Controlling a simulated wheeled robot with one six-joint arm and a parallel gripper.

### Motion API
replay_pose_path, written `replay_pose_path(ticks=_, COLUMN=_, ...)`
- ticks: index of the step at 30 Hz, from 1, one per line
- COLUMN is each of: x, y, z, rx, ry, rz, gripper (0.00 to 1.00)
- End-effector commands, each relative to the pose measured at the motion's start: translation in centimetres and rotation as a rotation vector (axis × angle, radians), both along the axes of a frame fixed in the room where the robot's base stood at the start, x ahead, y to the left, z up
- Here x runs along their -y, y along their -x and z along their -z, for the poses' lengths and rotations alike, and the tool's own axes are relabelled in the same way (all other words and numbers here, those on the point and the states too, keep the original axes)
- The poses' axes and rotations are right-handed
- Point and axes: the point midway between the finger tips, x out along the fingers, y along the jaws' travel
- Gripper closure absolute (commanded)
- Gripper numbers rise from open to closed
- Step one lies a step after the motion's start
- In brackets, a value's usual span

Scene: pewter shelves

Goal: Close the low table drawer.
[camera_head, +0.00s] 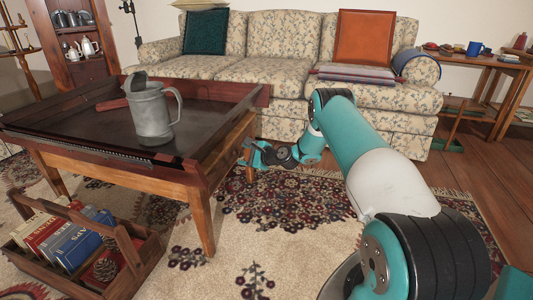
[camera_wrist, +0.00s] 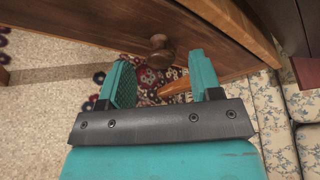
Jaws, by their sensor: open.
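The low table (camera_head: 100,170) stands at the left in the head view, with a dark tray-like top and wooden legs. The drawer front (camera_wrist: 225,45) shows in the wrist view as a brown wooden panel with a round dark knob (camera_wrist: 161,42). My gripper (camera_wrist: 163,78) is open, its two teal fingers pointing at the panel with the knob ahead and between them. Nothing is held. In the head view my gripper (camera_head: 248,153) is at the table's right end, partly hidden by its edge. How far the drawer stands out cannot be told.
A pewter tankard (camera_head: 152,112) stands on the tabletop. A wooden crate (camera_head: 135,277) with books and a pinecone sits on the patterned rug (camera_head: 285,215) below. A floral sofa (camera_head: 275,72) stands close behind. Open rug lies in front of the table's right end.

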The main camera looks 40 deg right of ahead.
Motion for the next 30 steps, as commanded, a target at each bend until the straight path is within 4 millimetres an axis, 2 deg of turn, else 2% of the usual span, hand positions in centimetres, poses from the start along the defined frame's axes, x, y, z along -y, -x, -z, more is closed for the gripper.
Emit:
replay_pose_path(ticks=1, x=0.5, y=1.1, z=-1.0, rx=-0.003, ry=-0.003, rz=0.006, gripper=0.42)
replay_pose_path(ticks=4, x=1.2, y=3.5, z=-1.8, rx=-0.003, ry=-0.004, rz=0.006, gripper=0.42)
replay_pose_path(ticks=9, x=2.5, y=7.6, z=-2.9, rx=-0.004, ry=-0.005, rz=0.005, gripper=0.42)
replay_pose_path(ticks=15, x=3.6, y=11.4, z=-3.9, rx=0.0, ry=-0.002, rz=0.004, gripper=0.42)
replay_pose_path(ticks=21, x=4.1, y=13.3, z=-4.2, rx=0.001, ry=0.0, rz=0.001, gripper=0.42)
replay_pose_path(ticks=30, x=4.2, y=13.6, z=-4.1, rx=0.001, ry=0.001, rz=-0.001, gripper=0.42)
